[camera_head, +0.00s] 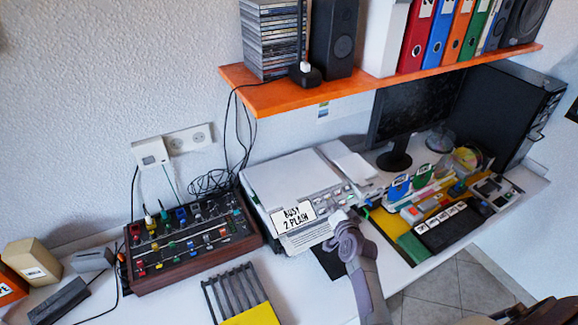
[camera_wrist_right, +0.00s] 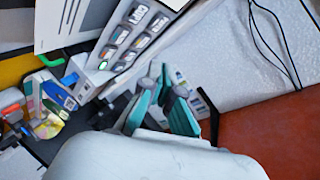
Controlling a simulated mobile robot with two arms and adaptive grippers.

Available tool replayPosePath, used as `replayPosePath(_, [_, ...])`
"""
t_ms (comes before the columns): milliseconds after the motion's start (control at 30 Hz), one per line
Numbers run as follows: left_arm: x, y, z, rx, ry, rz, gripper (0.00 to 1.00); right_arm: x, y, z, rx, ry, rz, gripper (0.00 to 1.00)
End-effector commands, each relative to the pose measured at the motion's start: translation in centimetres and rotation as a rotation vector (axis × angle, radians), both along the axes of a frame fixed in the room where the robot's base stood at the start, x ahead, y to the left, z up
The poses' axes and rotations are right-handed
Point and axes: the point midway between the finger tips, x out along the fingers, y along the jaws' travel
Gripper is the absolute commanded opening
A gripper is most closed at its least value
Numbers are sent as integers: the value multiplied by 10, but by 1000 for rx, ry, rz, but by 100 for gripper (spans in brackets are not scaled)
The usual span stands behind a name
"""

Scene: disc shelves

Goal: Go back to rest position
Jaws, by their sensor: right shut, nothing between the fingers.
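My right arm comes up from the lower edge of the head view, right of the middle. Its right gripper (camera_head: 342,222) is at the front edge of the white printer, near the "BUSY 2 FLASH" card (camera_head: 293,215). In the right wrist view, the teal fingers of the right gripper (camera_wrist_right: 164,78) are close together with nothing between them. The gripper looks apart from the things around it, though the exact gap to the printer cannot be told. My left gripper is not in view.
The white printer (camera_head: 290,170) stands behind the gripper. A control box with knobs (camera_head: 190,278) and a slatted rack (camera_head: 238,290) are left. A keyboard tray (camera_head: 400,238) and monitor (camera_head: 415,100) are right. An orange shelf (camera_head: 270,98) overhangs the desk. Bare floor shows lower right.

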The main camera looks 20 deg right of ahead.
Motion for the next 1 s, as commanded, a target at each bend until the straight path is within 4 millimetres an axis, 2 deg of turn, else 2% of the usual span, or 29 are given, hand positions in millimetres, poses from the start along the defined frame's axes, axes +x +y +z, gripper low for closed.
replayPosePath(167, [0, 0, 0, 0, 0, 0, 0, -3, 3, 0, -15, 14, 19, 0])
replayPosePath(267, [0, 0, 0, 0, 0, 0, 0, -18, 20, -2, -88, 87, 109, 0])
replayPosePath(367, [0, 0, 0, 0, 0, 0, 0, -53, 55, -7, -225, 234, 284, 0])
replayPosePath(500, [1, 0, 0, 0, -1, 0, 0, -132, 109, -11, -447, 484, 567, 0])
replayPosePath(600, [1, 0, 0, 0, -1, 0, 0, -178, 131, -9, -544, 607, 702, 0])
replayPosePath(800, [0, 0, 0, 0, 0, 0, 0, -245, 154, 2, -654, 764, 871, 0])
replayPosePath(1000, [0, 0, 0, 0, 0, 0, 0, -296, 165, 15, -717, 872, 988, 0])
